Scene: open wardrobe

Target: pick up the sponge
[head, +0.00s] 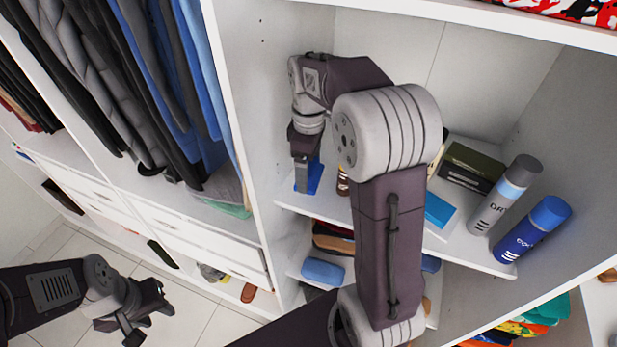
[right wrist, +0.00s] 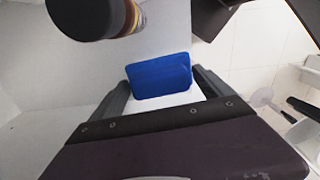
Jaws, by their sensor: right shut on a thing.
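The blue sponge (head: 316,174) is at the left end of the middle shelf, partly hidden by my right gripper (head: 306,182). In the right wrist view the sponge (right wrist: 160,75) shows a blue face with a white part beneath. The fingers of my right gripper (right wrist: 160,86) are on either side of it, shut on it. I cannot tell whether the sponge still touches the shelf. My left gripper (head: 148,313) is low at the left, open and empty, over the floor.
The shelf (head: 480,253) also holds a light blue box (head: 438,210), a dark box (head: 470,167), a grey spray can (head: 505,194) and a blue spray can (head: 532,229). A brown bottle (right wrist: 120,17) stands close to the sponge. A wardrobe divider (head: 247,120) rises at its left.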

